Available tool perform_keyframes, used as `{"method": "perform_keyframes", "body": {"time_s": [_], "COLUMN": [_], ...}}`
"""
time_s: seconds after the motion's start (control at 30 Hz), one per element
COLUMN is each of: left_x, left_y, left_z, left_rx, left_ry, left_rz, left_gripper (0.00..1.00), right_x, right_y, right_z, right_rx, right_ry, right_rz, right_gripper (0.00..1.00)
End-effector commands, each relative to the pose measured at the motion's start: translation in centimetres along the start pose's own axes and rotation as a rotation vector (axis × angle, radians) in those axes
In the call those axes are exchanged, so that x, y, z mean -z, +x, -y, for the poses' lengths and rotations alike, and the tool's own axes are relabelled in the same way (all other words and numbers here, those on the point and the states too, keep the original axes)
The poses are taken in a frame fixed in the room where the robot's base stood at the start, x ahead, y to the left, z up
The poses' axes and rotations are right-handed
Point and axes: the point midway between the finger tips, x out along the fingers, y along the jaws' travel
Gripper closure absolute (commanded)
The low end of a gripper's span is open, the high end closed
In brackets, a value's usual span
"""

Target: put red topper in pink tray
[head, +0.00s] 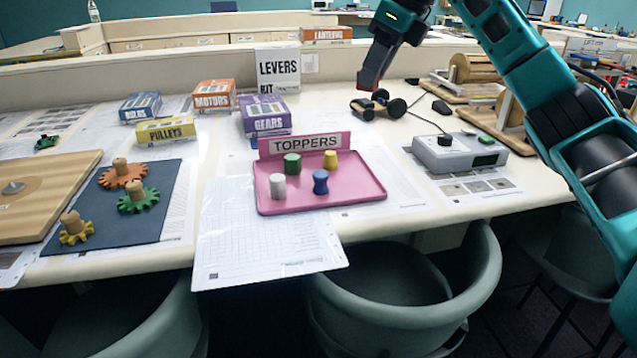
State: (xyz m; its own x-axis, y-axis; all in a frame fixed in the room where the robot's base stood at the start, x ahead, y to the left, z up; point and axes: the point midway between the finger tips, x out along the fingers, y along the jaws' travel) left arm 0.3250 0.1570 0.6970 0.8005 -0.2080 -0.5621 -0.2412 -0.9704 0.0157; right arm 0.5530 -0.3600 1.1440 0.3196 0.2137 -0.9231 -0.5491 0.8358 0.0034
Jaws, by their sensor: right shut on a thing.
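The pink tray (350,196) lies on the table in the middle of the head view, with a raised back panel reading TOPPERS (305,144). In it stand a green topper (292,164), a yellow topper (330,160), a white topper (278,186) and a blue topper (320,182), with bare pink floor at the right. My right gripper (369,78) is raised beyond and to the right of the tray, pointing down. It is shut on the red topper (362,85), of which only a small dark red part shows at the fingertips. My left gripper is out of view.
A black-wheeled model (378,104) stands below my right gripper. A grey device (458,152) is right of the tray. Kit boxes, including GEARS (265,117), stand behind it. A dark mat (110,212) with gears lies left. Chairs (400,290) line the front edge.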

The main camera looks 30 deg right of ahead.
Motion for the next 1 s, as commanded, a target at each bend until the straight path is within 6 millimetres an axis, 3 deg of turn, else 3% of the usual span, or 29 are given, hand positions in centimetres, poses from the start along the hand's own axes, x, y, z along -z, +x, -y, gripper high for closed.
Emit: {"method": "perform_keyframes", "body": {"time_s": [0.17, 0.6, 1.0], "left_x": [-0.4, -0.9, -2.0], "left_y": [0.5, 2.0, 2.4], "left_z": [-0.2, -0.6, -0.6], "left_rx": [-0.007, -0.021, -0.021], "left_ry": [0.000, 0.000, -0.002], "left_rz": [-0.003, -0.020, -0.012], "left_gripper": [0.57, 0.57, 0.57], "right_x": [1.1, 5.4, 6.9], "right_y": [2.2, 12.5, 16.2], "right_z": [0.2, 0.2, 0.2], "right_rx": [0.010, 0.009, 0.009], "right_ry": [0.032, 0.029, 0.028], "right_rz": [-0.005, -0.005, -0.005], "right_gripper": [0.96, 0.96, 0.96]}}
